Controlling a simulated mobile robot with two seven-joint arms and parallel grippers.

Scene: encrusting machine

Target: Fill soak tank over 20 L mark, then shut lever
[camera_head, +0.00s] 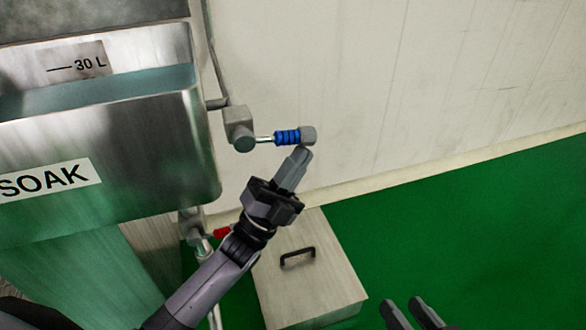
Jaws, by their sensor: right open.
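The steel soak tank (150,140), labelled SOAK, stands at the left. Water (120,84) in it reaches just below the 30 L mark (76,66) on its back wall; no 20 L mark shows. A valve (240,128) is on a pipe at the tank's right. Its lever, with a blue ribbed grip (287,137) and grey end knob, points right, roughly level. My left gripper (300,155) is just below the knob; its fingers look close together, and contact is unclear. My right gripper (412,312) is open and empty at the bottom edge.
A red-handled valve (222,232) sits under the tank, partly behind my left arm. A pale box with a black handle (297,258) stands on the green floor. A pale wall (400,80) is behind. The floor (480,230) at right is clear.

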